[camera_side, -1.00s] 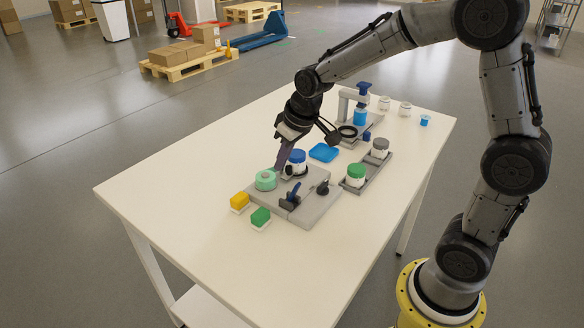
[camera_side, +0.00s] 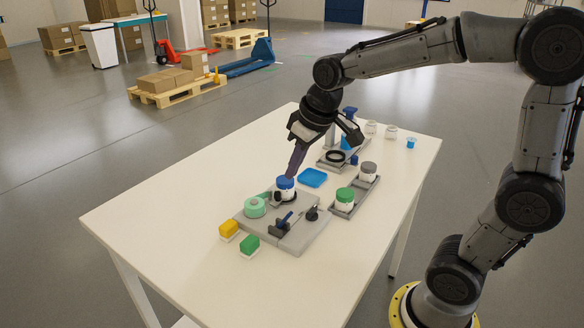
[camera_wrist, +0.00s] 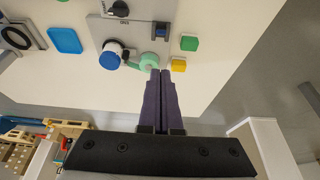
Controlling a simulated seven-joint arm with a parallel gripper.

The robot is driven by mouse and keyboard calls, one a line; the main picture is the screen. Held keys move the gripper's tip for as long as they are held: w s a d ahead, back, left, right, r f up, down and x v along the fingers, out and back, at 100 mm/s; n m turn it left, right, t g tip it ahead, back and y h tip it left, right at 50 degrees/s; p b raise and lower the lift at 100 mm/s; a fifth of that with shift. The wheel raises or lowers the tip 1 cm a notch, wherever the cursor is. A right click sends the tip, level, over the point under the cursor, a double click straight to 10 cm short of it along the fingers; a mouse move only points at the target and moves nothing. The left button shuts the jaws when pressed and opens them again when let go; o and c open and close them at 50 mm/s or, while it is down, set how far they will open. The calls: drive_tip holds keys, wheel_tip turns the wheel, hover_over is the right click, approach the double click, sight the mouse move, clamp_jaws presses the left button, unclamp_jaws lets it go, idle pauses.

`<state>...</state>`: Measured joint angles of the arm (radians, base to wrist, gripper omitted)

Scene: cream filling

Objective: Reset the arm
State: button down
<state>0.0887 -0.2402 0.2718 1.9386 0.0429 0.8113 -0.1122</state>
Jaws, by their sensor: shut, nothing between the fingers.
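My gripper (camera_side: 291,174) is shut, its two long purple fingers pressed together with nothing between them. In the side view its tips point down near the blue-lidded jar (camera_side: 286,188), which stands on the grey fixture plate (camera_side: 308,236). Whether the tips touch anything I cannot tell.
A yellow block (camera_side: 229,229) and a green block (camera_side: 249,245) lie in front of the plate. A blue tray (camera_side: 313,177), a grey rack with a green-lidded jar (camera_side: 345,198) and a grey-lidded jar (camera_side: 368,171), and a press stand (camera_side: 345,146) are behind. The table's left side is clear.

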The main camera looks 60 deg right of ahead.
drive_tip(key=shift+r, duration=0.1)
drive_tip(key=s+a+r+t, duration=0.2)
drive_tip(key=s+r, duration=0.3)
drive_tip(key=s, duration=0.3)
drive_tip(key=s+f, duration=0.5)
drive_tip(key=s, duration=0.5)
drive_tip(key=shift+a+g, duration=0.2)
drive_tip(key=shift+g, duration=0.1)
drive_tip(key=shift+s, duration=0.1)
